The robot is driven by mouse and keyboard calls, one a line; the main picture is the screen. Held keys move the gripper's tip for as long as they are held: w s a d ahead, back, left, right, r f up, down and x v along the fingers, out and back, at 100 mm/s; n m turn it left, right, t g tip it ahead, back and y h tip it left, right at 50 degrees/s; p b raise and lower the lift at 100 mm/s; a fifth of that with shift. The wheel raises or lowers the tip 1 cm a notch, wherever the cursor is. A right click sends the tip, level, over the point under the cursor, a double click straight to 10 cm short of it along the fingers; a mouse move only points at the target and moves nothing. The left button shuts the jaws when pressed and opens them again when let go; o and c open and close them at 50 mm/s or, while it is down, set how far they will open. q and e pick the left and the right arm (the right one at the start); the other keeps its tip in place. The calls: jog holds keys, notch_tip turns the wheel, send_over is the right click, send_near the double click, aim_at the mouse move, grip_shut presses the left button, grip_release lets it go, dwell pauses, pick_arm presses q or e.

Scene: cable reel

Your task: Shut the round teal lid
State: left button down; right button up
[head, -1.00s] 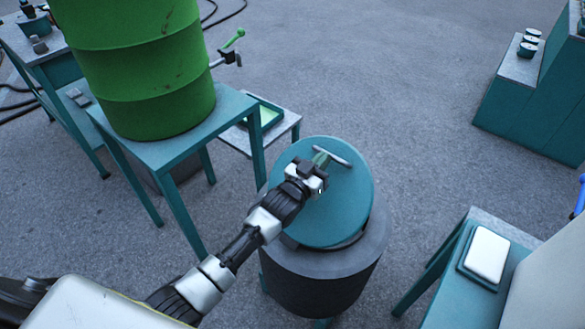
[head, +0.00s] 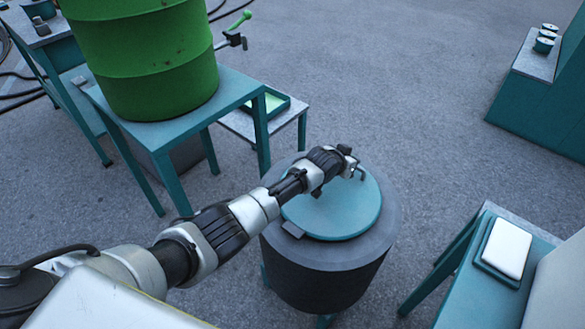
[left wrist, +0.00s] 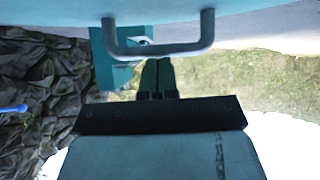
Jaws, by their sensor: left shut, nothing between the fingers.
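The round teal lid (head: 335,212) lies over the top of the dark grey drum (head: 320,282) in the head view and looks flat. A small grey hinge block (head: 293,230) is at its near left edge. My left gripper (head: 357,172) is at the lid's far right part, partly hidden by its own wrist. In the left wrist view its fingers (left wrist: 157,75) are together and empty, close to the lid's grey bar handle (left wrist: 160,48). The lid's underside or top shows as a teal band (left wrist: 240,10); I cannot tell which. My right gripper is not in view.
A green barrel (head: 145,60) stands on a teal table (head: 232,88) at the left. A low table with a tray (head: 270,104) is behind the drum. A teal table with a white pad (head: 506,248) is at the right.

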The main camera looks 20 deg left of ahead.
pick_arm(q)
jog(key=shift+f, duration=0.35)
jog(key=shift+s+f, duration=0.1)
jog(key=s+a+r+p, duration=0.3)
jog(key=s+r+p, duration=0.3)
jog(key=s+r, duration=0.2)
notch_tip(320, 180, up, 2)
jog(key=shift+a+r, duration=0.1)
jog(key=shift+a, duration=0.05)
dwell(0.5)
